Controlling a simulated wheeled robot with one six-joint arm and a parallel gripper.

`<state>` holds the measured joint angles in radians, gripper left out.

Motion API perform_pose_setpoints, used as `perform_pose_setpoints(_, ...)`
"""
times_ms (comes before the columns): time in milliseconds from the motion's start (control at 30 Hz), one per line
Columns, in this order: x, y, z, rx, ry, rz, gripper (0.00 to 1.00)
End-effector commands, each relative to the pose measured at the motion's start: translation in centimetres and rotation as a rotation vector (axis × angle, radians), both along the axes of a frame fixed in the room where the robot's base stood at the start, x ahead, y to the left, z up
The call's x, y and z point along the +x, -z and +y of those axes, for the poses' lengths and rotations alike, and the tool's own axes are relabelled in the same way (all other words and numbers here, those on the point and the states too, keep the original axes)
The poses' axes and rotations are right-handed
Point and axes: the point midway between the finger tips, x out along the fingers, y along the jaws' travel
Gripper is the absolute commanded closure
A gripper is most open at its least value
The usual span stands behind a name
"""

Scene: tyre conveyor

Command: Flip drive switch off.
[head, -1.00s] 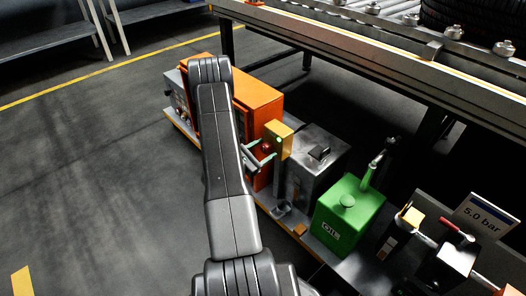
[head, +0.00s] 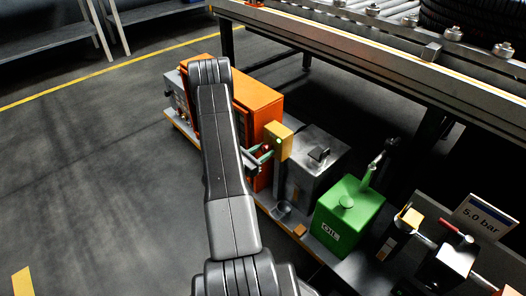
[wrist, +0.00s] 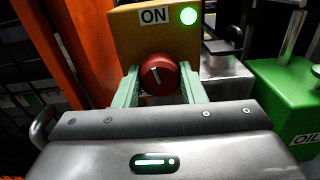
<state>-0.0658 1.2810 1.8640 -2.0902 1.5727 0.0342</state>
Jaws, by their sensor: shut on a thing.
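The drive switch is a yellow box (wrist: 180,38) with a red round knob (wrist: 158,75), an ON label (wrist: 153,16) and a lit green lamp (wrist: 188,16). The knob's pale mark is close to upright, slightly tilted. My gripper (wrist: 161,84) has its two pale green fingers on either side of the knob, shut on it. In the head view the yellow box (head: 279,142) stands at the orange cabinet's near right corner, with my gripper (head: 263,153) at its front, partly hidden by my arm.
The orange cabinet (head: 255,95) is close on the left of the switch. A grey metal box (head: 312,160) and a green oil can (head: 348,215) stand to its right. The conveyor (head: 370,60) runs behind. The floor at left is clear.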

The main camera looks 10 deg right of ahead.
Motion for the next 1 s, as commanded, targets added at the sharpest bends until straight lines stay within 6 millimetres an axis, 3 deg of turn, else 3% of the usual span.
perform_pose_setpoints(1000, 0.00, -0.07, 0.05, -0.528, -0.001, 0.800, 0.86)
